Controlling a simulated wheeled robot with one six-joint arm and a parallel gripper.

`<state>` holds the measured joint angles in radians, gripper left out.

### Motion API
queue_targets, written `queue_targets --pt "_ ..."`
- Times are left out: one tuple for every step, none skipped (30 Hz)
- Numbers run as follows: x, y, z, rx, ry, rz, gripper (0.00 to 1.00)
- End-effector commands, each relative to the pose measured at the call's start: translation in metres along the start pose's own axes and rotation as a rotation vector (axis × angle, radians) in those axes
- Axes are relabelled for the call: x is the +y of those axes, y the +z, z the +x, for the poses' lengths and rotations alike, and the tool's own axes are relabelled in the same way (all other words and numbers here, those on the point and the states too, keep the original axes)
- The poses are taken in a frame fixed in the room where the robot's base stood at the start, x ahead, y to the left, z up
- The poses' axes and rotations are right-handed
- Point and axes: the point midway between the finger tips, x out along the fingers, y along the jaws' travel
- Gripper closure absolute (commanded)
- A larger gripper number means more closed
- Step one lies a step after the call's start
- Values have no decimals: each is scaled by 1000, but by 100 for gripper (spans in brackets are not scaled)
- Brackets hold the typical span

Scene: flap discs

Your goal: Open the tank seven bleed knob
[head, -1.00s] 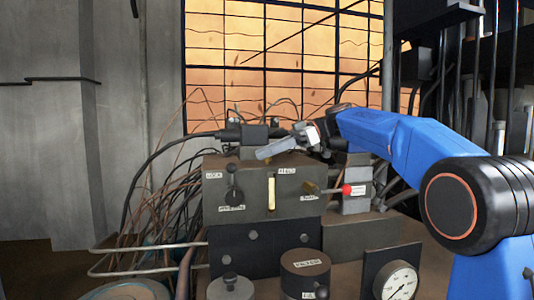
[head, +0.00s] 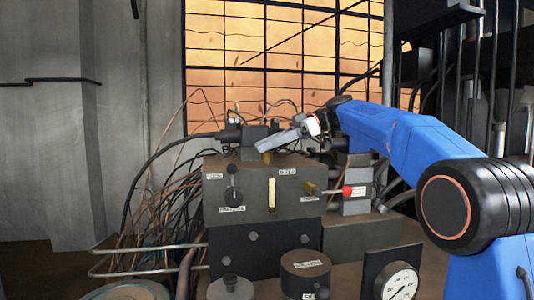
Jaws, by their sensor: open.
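A dark metal box (head: 250,210) with small white labels stands in the middle of the head view. Its front has a black knob (head: 233,196), an upright brass-coloured strip (head: 271,194) and a brass fitting (head: 309,188). A small brass piece (head: 267,157) stands on its top. The labels are too small to read surely, so I cannot tell which part is the tank seven bleed knob. My gripper (head: 267,143) is open, its grey fingers pointing left just above the small brass piece. I see nothing held.
A red-ended knob (head: 347,190) sticks out at the box's right. Below stand a dark cylinder (head: 306,275), a grey capped part (head: 230,287) and a round gauge (head: 400,281). Cables (head: 160,215) crowd the left. A black cylinder assembly (head: 245,134) lies behind my gripper.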

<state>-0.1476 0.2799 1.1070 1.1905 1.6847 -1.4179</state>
Motion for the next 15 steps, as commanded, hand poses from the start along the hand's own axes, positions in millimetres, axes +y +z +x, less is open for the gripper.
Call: queue_targets --pt "1 -9 -4 0 2 -2 57" --pt "1 -14 -6 0 2 -4 57" --pt "0 -21 -9 0 1 -3 57" --pt "0 -26 -11 0 1 -4 57" --pt "1 -30 -13 0 1 -3 57" --pt "1 -36 -15 1 1 -3 57" --pt "1 -40 -17 1 1 -3 57" --pt "1 -44 -18 1 1 -1 57" --pt "1 -49 -20 1 0 -2 57" --pt "1 -52 -21 1 0 -2 57" --pt "0 -55 -22 0 0 -2 57" --pt "0 -58 -24 0 0 -2 57" --pt "0 -60 -25 0 0 -2 57" --pt "0 -62 -25 0 0 -1 57" --pt "0 -63 -26 0 0 0 57"
